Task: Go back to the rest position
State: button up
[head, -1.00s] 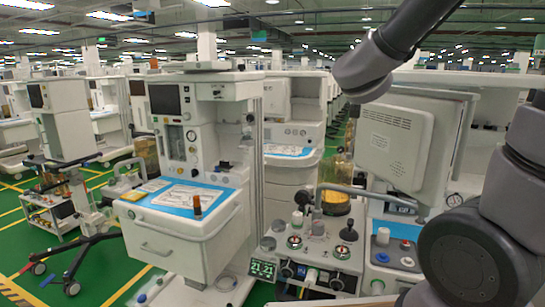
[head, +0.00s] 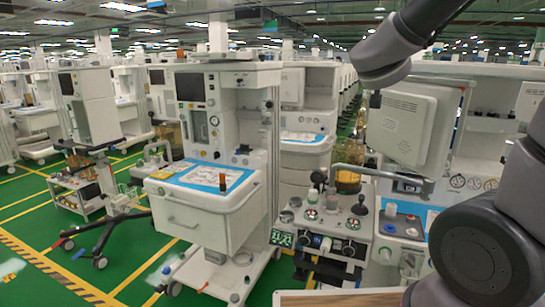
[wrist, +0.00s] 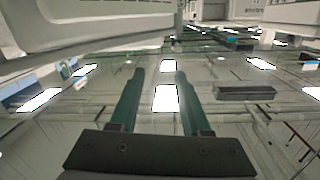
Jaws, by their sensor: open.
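My gripper (wrist: 155,75) shows in the wrist view with its two greenish fingers apart and nothing between them. The wrist view looks past the fingers toward the ceiling lights. In the head view my dark arm crosses the top right and the right edge; the gripper itself is out of that view.
A white anaesthesia cart (head: 205,205) with a blue-edged top stands left of centre. A grey-white monitor back (head: 405,125) and a control panel with knobs (head: 325,225) are at right. A wooden-edged surface (head: 340,299) shows at the bottom. Green floor (head: 125,265) is open at lower left.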

jog(key=s+d+f+m+g, duration=0.1)
jog(key=s+d+f+g, duration=0.3)
jog(key=s+g, duration=0.15)
jog(key=s+d+f+g, duration=0.4)
jog(key=s, duration=0.3)
jog(key=s+a+r+n+t+y, duration=0.1)
jog(key=s+a+n+y, duration=0.3)
jog(key=a+y, duration=0.5)
jog(key=a, duration=0.2)
jog(key=shift+s+a+r+y, duration=0.3)
jog(key=shift+a+r, duration=0.05)
jog(key=shift+r, duration=0.05)
